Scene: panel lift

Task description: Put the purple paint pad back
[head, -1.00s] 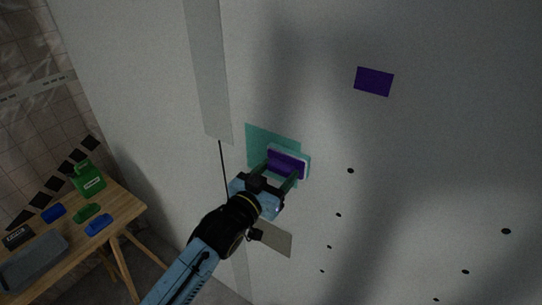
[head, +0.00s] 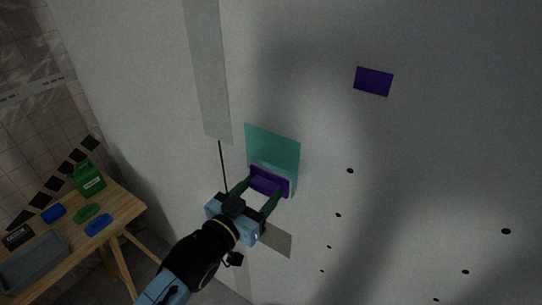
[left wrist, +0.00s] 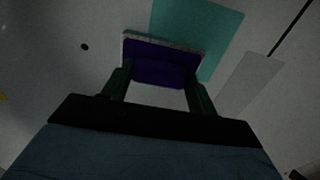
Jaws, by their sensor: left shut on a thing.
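The purple paint pad (head: 269,181) is held between the fingers of my left gripper (head: 257,197), in front of the wall panel. The gripper is shut on the pad. In the left wrist view the pad (left wrist: 160,64) shows its purple back and a pale edge, between the two fingers of the gripper (left wrist: 160,92). A teal square (head: 273,147) on the panel lies just above and behind the pad. I cannot tell whether the pad touches the panel. A purple rectangle (head: 373,81) is on the panel at upper right. My right gripper is not seen.
A wooden table (head: 120,211) stands at the lower left. It bears a grey tray (head: 35,262), a green container (head: 89,179), blue pads (head: 98,225) and a green pad (head: 87,212). A grey-beige patch (head: 277,240) and black dots mark the panel.

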